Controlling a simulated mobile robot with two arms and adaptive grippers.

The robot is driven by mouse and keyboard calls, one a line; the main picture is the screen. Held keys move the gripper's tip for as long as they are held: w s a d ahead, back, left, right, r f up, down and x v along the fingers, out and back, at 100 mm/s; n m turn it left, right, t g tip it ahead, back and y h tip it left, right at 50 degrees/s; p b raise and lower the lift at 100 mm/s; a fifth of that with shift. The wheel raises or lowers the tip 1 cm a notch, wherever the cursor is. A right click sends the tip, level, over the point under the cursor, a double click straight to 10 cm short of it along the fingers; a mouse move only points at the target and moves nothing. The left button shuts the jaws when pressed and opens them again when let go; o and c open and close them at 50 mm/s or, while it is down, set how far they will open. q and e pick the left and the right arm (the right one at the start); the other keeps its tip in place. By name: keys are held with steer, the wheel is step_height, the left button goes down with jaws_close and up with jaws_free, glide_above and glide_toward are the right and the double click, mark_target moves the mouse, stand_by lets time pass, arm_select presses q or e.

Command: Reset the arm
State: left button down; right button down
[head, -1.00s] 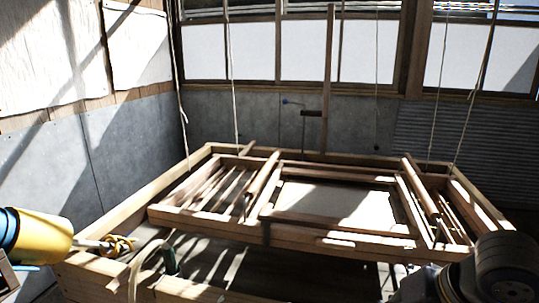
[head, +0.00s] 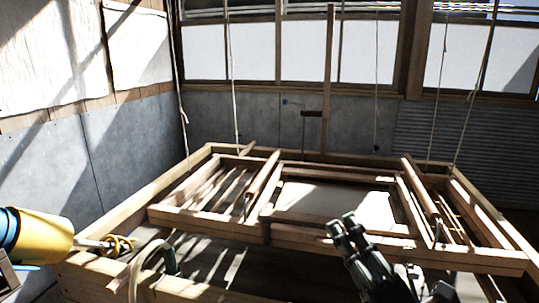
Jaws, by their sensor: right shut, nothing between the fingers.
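My right gripper (head: 346,228) is in the lower right middle of the head view, with its fingers together and nothing between them. It points up and to the left, and in the picture it overlaps the front rail of the hanging wooden mould (head: 225,224). I cannot tell whether it touches the mould. The mould is a flat wooden frame with slats and a pale inner panel (head: 335,203). My left gripper is not in view.
Cords (head: 233,100) hang down around the mould. A larger wooden frame (head: 122,212) surrounds it below. A yellow and blue object (head: 44,235) lies at the left edge, near a curved pale hose or band (head: 137,272). Grey wall panels (head: 125,140) stand behind.

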steer(key=w+d+f+m+g+h, duration=0.25)
steer(key=d+f+m+h, duration=0.45)
steer(key=f+m+h, duration=0.35)
steer(key=s+d+f+m+g, duration=0.1)
steer(key=s+f+m+g, duration=0.15)
steer(key=f, duration=0.35)
steer(key=s+d+f+m+g+h, duration=0.1)
steer(key=f+m+g, duration=0.1)
steer(key=f+m, duration=0.3)
steer(key=s+d+f+m+g, duration=0.2)
steer(key=f, duration=0.5)
steer(key=s+a+f+m+g+y, duration=0.1)
steer(key=s+f+m+g, duration=0.2)
steer(key=s+f+g, duration=0.35)
steer(key=s+a+f+m+g, duration=0.25)
steer(key=s+f, duration=0.45)
steer(key=s, duration=0.4)
step_height(320, 180, down, 27)
steer(key=s+g, duration=0.1)
steer(key=s, duration=0.1)
steer(key=s+d+f, duration=0.2)
steer(key=s+f, duration=0.5)
steer(key=s, duration=0.1)
steer(key=s+d+f+g, duration=0.1)
steer(key=s+f, duration=0.7)
steer(key=s, duration=0.1)
steer(key=shift+d+f+g, duration=0.25)
steer(key=shift+d+g, duration=0.05)
steer(key=shift+d, duration=0.1)
